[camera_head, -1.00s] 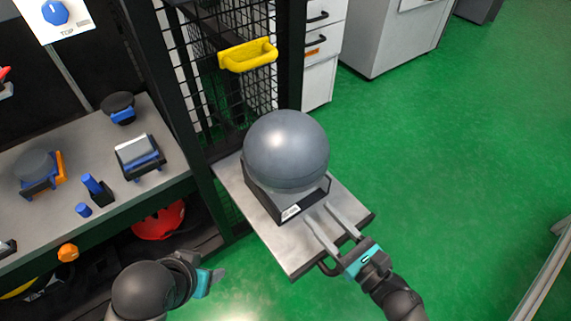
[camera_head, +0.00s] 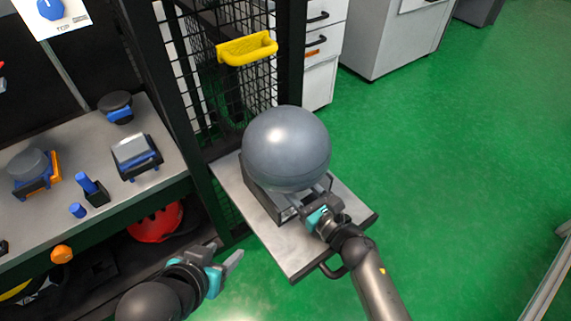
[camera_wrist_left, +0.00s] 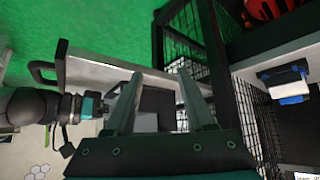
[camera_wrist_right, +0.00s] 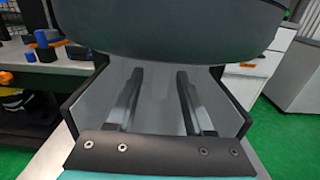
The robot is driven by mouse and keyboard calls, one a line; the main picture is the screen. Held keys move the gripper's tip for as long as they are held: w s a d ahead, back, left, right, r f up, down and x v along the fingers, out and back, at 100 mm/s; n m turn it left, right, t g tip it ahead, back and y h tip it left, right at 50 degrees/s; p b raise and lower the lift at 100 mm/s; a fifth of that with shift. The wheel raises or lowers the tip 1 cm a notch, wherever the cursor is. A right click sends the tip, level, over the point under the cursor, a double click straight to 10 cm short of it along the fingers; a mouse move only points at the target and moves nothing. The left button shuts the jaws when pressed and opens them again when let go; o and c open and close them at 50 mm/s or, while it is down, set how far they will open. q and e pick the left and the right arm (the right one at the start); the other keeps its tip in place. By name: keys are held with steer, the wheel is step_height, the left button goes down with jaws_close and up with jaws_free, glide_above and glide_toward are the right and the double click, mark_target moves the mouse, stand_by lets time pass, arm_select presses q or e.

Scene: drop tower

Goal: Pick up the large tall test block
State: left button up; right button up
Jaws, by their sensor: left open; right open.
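The only large test body I see is a big grey ball-shaped one (camera_head: 286,147); no large tall straight-sided block is plain to see. It sits in a dark open-fronted cradle (camera_head: 262,200) on a metal plate (camera_head: 305,258). In the right wrist view its underside (camera_wrist_right: 170,30) hangs over my fingers. My right gripper (camera_head: 308,207) is open, its fingers inside the cradle beneath the ball, tips partly hidden in the head view. My left gripper (camera_head: 226,254) is open and empty, left of the plate. The left wrist view shows its spread fingers (camera_wrist_left: 160,80).
A mesh cage door with a yellow handle (camera_head: 247,48) stands behind the plate. The bench (camera_head: 75,225) at left holds several small grey and blue pieces, including a blue-clamped block (camera_head: 135,155). A red helmet (camera_head: 157,222) lies below.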

steer(key=shift+x, duration=1.05)
jaws_close()
steer(key=shift+a, duration=0.1)
stand_by(0.5)
steer(key=shift+r, duration=0.2)
